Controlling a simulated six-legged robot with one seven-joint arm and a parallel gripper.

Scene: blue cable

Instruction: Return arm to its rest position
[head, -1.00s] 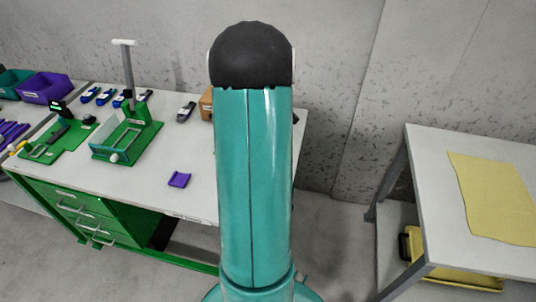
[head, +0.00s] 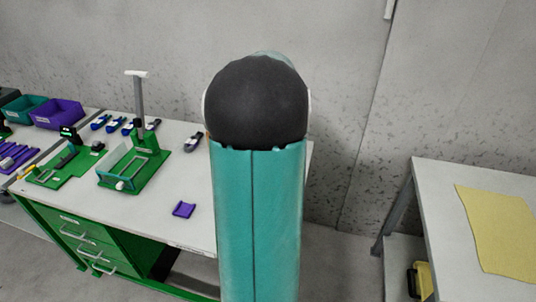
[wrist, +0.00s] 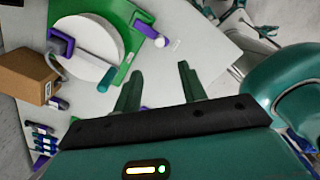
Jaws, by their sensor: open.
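My gripper (wrist: 160,70) shows in the wrist view with its two green fingers apart and nothing between them. It hangs above the grey-white table top, apart from the things there. My teal arm (head: 258,220) with its black joint stands upright in the middle of the head view and hides the gripper there. In the wrist view a green fixture (wrist: 127,20) carries a white disc (wrist: 88,48), a purple clip and a teal cylinder (wrist: 104,80), beyond the left finger. A thin grey-blue strand (wrist: 62,70) runs beside the disc; I cannot tell whether it is the cable.
A cardboard box (wrist: 27,77) shows in the wrist view. A side table (head: 440,215) with a yellow sheet stands right, across a floor gap.

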